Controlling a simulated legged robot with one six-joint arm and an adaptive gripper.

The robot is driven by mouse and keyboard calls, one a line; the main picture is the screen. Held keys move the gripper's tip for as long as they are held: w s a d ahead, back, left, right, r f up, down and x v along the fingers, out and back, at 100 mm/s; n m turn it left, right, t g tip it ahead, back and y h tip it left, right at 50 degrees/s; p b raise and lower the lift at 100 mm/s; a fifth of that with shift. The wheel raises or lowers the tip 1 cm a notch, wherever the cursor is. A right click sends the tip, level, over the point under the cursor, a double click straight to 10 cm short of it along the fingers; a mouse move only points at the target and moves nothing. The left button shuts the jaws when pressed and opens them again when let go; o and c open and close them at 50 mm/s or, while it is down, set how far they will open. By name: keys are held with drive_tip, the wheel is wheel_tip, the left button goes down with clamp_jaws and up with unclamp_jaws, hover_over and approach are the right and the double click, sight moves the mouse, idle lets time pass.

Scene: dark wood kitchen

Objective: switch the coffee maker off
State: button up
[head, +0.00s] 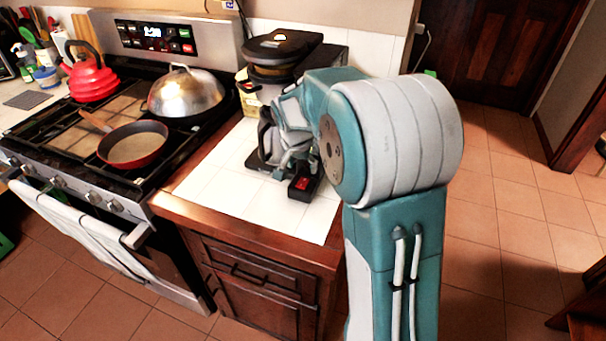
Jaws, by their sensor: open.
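The coffee maker (283,46) stands on the white-tiled counter, with a black top and a dark body. Its red switch (303,184) shows on a black block at the front of its base. I cannot tell the switch's position. My arm reaches in from the right and covers much of the coffee maker's front. My gripper (284,158) is at the coffee maker's front, just above and left of the switch. It is open, and nothing shows held in it. Its fingertips are hard to make out against the dark parts, so I cannot tell whether they touch anything.
A stove (75,145) at the left holds a red kettle (91,80), a domed silver lid (186,92) and a red pan (133,146). The tiled counter (225,185) is bare in front of the coffee maker. Open tiled floor (500,225) lies to the right.

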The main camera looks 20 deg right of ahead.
drive_tip(key=v, duration=0.6)
drive_tip(key=shift+r, duration=0.25)
drive_tip(key=shift+s+a, duration=0.15)
drive_tip(key=s+a+r+n+t, duration=0.1)
drive_tip(key=s+a+n, duration=0.2)
drive_tip(key=s, duration=0.5)
drive_tip(key=s+a+r+n+t+y, duration=0.1)
drive_tip(key=s+a+r+n, duration=0.1)
drive_tip(key=s, duration=0.7)
drive_tip(key=s+a+r+n+t+y, duration=0.1)
drive_tip(key=s+a+n, duration=0.2)
drive_tip(key=s, duration=0.6)
drive_tip(key=shift+a+r+n+t, duration=0.3)
drive_tip(key=shift+n, duration=0.2)
